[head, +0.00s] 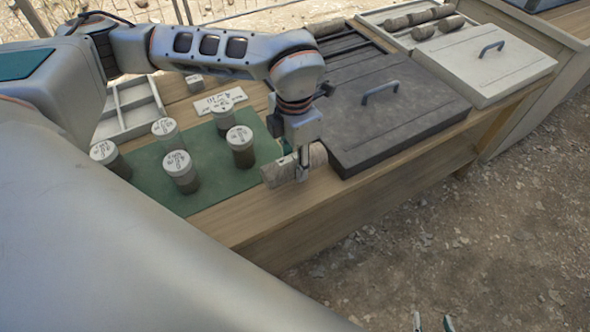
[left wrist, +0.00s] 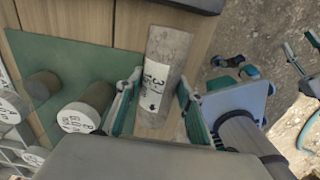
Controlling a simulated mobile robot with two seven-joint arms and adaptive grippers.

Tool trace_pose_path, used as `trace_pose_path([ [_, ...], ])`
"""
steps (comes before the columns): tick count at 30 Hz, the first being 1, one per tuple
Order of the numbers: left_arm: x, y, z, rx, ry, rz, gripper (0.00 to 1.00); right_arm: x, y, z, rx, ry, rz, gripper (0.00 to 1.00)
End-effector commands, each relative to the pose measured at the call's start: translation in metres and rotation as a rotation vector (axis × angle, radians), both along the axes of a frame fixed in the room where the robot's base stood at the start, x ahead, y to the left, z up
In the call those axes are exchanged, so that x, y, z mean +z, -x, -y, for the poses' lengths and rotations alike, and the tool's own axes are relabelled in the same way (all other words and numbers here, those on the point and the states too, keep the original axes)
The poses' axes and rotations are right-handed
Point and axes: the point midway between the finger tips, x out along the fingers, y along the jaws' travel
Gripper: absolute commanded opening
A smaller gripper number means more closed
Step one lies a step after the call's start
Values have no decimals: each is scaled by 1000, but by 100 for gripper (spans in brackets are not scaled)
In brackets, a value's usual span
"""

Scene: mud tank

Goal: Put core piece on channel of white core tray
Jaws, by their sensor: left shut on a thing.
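The core piece (head: 272,174) is a grey-brown cylinder lying at the front edge of the wooden table. My left gripper (head: 302,174) is shut on it from above, its fingers either side. In the left wrist view the core piece (left wrist: 163,70) lies between the fingertips, with black marks on a white label. The white core tray (head: 372,17) is at the back right, with several core lengths in its exposed channels and a white handled lid (head: 485,62) over the nearer part. My right gripper (head: 432,324) shows only its fingertips at the bottom edge, apart and empty.
A dark tray with a handled dark lid (head: 385,112) lies between my left gripper and the white tray. Several lidded jars (head: 181,172) stand on a green mat (head: 215,188) left of the gripper. A white divided tray (head: 128,108) is behind them.

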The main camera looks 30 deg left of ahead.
Motion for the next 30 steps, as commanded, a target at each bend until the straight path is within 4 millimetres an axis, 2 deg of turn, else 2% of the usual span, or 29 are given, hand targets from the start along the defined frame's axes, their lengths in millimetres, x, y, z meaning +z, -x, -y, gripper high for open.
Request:
trace_pose_path([
  [9, -38, 0, 0, -1, 2, -1, 0, -7, 3, 1, 2, 7, -7, 40],
  [21, -40, 0, 1, -1, 1, 1, 0, -3, 0, 1, 1, 6, 2, 40],
  [22, -41, 1, 0, 0, 0, -1, 42, -3, 0, 1, 1, 5, 1, 40],
  [23, -41, 1, 0, 0, 0, -1, 50, -3, 0, 1, 1, 5, 1, 40],
  [24, -41, 1, 0, 0, 0, -1, 54, -4, 0, 1, 1, 6, 0, 40],
  [30, -41, 1, 0, 0, 0, -1, 54, -7, 2, 2, 1, 6, -4, 40],
])
